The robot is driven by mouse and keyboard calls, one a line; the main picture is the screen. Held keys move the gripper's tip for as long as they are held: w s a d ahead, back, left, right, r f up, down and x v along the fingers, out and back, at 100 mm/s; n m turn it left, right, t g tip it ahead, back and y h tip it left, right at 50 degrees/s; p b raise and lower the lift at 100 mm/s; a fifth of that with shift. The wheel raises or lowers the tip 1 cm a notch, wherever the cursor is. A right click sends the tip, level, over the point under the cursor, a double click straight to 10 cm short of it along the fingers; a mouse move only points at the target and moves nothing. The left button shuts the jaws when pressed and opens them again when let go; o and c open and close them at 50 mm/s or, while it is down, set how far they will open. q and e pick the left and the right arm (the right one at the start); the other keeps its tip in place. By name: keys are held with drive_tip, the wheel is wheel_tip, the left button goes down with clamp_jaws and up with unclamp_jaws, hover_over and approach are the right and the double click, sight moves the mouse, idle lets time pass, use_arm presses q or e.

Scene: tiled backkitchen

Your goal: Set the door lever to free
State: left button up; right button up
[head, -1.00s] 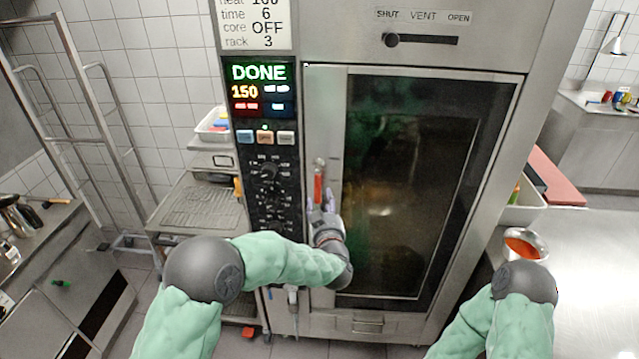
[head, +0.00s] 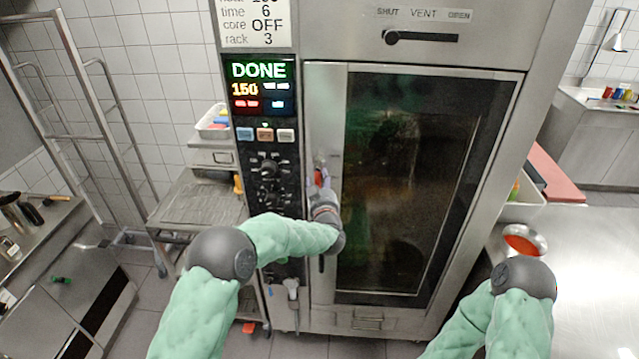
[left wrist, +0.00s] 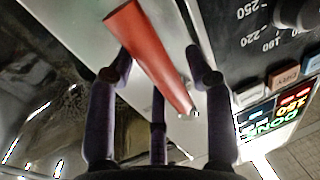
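The door lever has a red grip (head: 319,178) and sits at the left edge of the oven door (head: 410,185). It hangs roughly downward from its pivot in the head view. My left gripper (head: 318,184) is at the lever, its forearm coming up from below. In the left wrist view, the red grip (left wrist: 150,58) slants between the spread fingers of the left gripper (left wrist: 160,65). One finger lies close beside the grip; I cannot tell whether it touches. A gap shows to the other finger.
The control panel (head: 268,185) with its knobs stands just left of the lever, under a display reading DONE. A vent slider (head: 420,38) is above the door. A steel counter (head: 590,270) with a bowl of red contents (head: 524,240) lies at right.

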use_arm(q)
clamp_jaws()
